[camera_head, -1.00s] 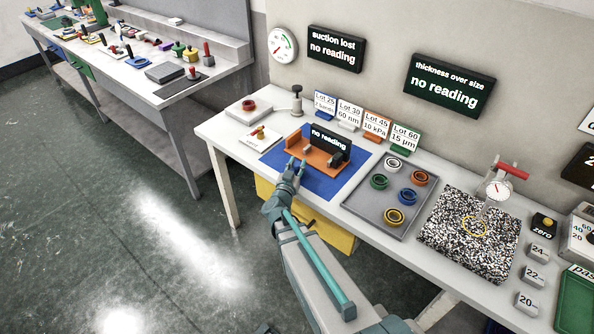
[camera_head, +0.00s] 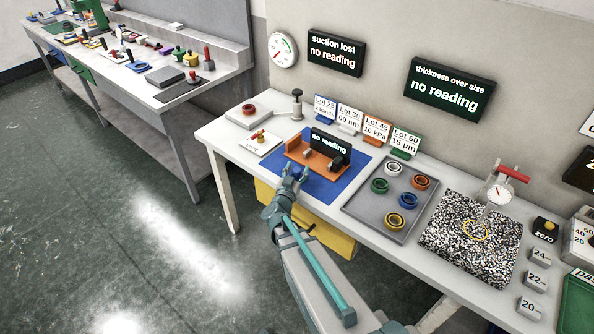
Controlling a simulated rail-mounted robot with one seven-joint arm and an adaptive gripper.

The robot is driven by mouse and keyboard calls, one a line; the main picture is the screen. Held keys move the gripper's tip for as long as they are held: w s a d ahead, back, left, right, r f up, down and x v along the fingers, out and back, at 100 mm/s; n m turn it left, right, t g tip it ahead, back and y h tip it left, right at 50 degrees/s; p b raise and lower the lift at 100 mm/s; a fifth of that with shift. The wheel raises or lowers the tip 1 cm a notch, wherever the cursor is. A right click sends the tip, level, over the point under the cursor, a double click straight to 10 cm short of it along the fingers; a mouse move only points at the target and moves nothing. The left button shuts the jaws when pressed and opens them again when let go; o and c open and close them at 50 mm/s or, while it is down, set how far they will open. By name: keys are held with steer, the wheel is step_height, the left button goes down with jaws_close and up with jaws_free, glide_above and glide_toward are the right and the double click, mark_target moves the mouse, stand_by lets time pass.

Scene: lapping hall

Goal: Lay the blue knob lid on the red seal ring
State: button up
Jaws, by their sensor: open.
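A red ring (camera_head: 249,107), which looks like the red seal ring, lies on a pale block at the left end of the near bench. A small blue piece with a dark upright handle (camera_head: 138,65) stands on the far left bench, too small to identify.
A grey tray (camera_head: 353,208) with several coloured rings, one of them blue (camera_head: 408,201), lies right of the mat. A speckled plate (camera_head: 455,255) with a dial gauge (camera_head: 500,194) is further right.

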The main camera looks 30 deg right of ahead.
steer(key=p+v, duration=0.2)
steer(key=v, duration=1)
steer(key=s+a+f+n+g+y, duration=0.15)
steer(key=a+f+n+y, duration=0.25)
steer(key=a+f+y, duration=0.45)
steer(key=s+a+f+n+g+y, duration=0.1)
steer(key=s+a+f+n+y, duration=0.3)
steer(key=f, duration=0.7)
steer(key=s+f+g, duration=0.4)
steer(key=s, duration=0.5)
steer(key=s+f+g, duration=0.4)
steer(key=s+g, duration=0.1)
steer(key=s, duration=0.4)
steer(key=s+a+f+g+y, duration=0.1)
steer(key=s+f+g, duration=0.3)
steer(key=s, duration=0.5)
steer(key=shift+s+n+g, duration=0.4)
steer(key=shift+g, duration=0.35)
steer(key=shift+o, duration=0.6)
steer(key=s+d+r+g, duration=0.1)
steer(key=s+d+g, duration=0.1)
steer(key=s, duration=0.3)
steer(key=shift+s+g+h, duration=0.4)
steer(key=shift+h, duration=0.05)
steer(key=shift+r, duration=0.1)
